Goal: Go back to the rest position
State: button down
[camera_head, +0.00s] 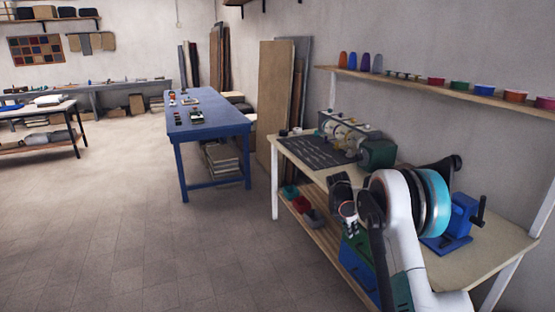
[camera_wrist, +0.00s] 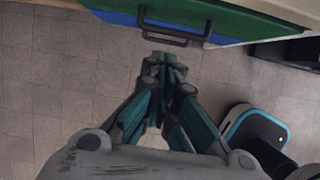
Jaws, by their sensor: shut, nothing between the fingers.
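My gripper (camera_wrist: 164,68) is shut and empty in the wrist view, with its fingertips together over the floor. The tips are just short of a dark drawer handle (camera_wrist: 178,38), with a small gap seeming to lie between them. The handle belongs to a blue and green drawer unit (camera_wrist: 235,22) at the top of that view. In the head view my white arm (camera_head: 402,235) bends in front of the right workbench (camera_head: 480,265). The gripper's fingertips cannot be made out clearly there.
The blue and green drawers (camera_head: 356,252) sit under the workbench, near my arm. A blue clamp-like device (camera_head: 462,218) and a grey-green machine (camera_head: 375,152) stand on its top. A blue table (camera_head: 207,122) stands farther back. The tiled floor (camera_head: 130,230) at left is clear.

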jog(key=s+a+r+m+t+y, duration=0.1)
jog(key=s+a+r+m, duration=0.2)
jog(key=s+r, duration=0.4)
jog(key=s+a+r+m+t, duration=0.1)
jog(key=s+a+r+m, duration=0.2)
jog(key=s+r, duration=0.5)
jog(key=s+a+r+m+t+y, duration=0.1)
jog(key=s+a+r+m, duration=0.25)
jog(key=r, duration=0.65)
jog(key=s+a+r+m+t+y, duration=0.1)
jog(key=s+a+r+m, duration=0.15)
jog(key=s, duration=0.55)
jog(key=s+a+r+m, duration=0.1)
jog(key=s+m, duration=0.2)
jog(key=s, duration=0.4)
jog(key=s+a+f+m, duration=0.1)
jog(key=s+f+m, duration=0.1)
jog(key=s, duration=0.5)
jog(key=s+a+f+m+t+y, duration=0.1)
jog(key=s+a+f+m, duration=0.1)
jog(key=s, duration=0.5)
jog(key=shift+f+m+t, duration=0.3)
jog(key=shift+f+m, duration=0.15)
jog(key=shift+m, duration=0.65)
